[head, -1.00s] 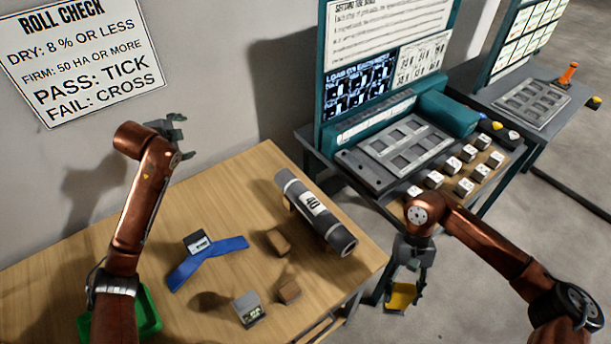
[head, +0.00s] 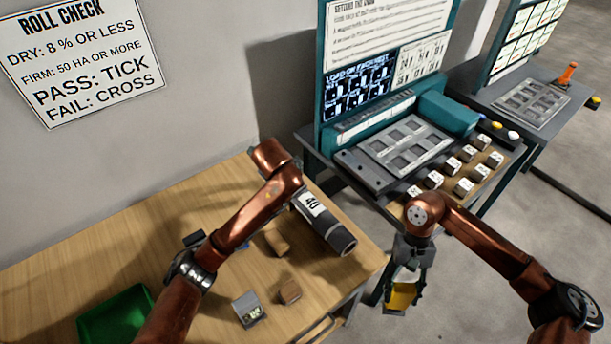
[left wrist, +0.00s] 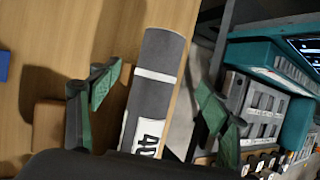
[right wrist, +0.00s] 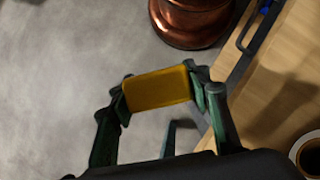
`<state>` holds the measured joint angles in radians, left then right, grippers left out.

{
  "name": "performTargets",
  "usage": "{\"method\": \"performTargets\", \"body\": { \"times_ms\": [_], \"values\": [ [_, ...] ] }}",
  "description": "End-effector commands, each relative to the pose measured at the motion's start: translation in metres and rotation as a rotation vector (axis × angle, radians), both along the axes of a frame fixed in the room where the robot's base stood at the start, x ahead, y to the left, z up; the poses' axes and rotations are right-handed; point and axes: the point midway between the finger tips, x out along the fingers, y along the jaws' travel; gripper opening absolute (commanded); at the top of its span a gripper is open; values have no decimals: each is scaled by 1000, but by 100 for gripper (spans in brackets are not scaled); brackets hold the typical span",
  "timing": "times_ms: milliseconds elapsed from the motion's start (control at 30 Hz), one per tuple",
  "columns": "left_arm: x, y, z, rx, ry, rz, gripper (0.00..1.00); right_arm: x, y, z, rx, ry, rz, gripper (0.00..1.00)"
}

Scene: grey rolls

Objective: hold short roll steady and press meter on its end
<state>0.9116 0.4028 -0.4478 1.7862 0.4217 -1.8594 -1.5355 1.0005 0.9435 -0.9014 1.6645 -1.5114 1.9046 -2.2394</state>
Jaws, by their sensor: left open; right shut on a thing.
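A grey roll (head: 325,228) with a white "40" label lies slantwise at the right side of the wooden table. My left arm covers its far end in the head view. In the left wrist view the roll (left wrist: 157,85) passes between the green-padded fingers of my left gripper (left wrist: 160,97). That gripper is open, with a gap at both sides of the roll. My right gripper (head: 406,282) is shut on a yellow block-shaped thing, likely the meter (head: 401,297), off the table's right edge. The yellow thing (right wrist: 157,90) fills the fingers in the right wrist view.
Two brown blocks (head: 289,291) and a small grey box with a display (head: 248,308) lie left of the roll. A green tray (head: 115,315) is at the front left. A bench with a slotted grey panel (head: 400,150) and several marked cubes stands to the right.

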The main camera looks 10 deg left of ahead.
Motion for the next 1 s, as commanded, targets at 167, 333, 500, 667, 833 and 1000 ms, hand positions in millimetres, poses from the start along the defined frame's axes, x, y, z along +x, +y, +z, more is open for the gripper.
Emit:
{"method": "performTargets", "body": {
  "times_ms": [167,333,500,667,833,1000],
  "values": [
    [17,1,-30,0,4,2,71,0,0,0,0,0,0,20],
    [33,2,-56,-2,3,4,71,0,0,0,0,0,0,20],
    [45,3,-75,-1,2,3,71,0,0,0,0,0,1,20],
    [51,3,-84,-2,1,3,71,0,0,0,0,0,1,20],
    [52,3,-86,-1,1,3,71,0,0,0,0,0,1,20],
    [52,3,-86,-1,1,3,70,0,0,0,0,0,1,20]
  ]
}}
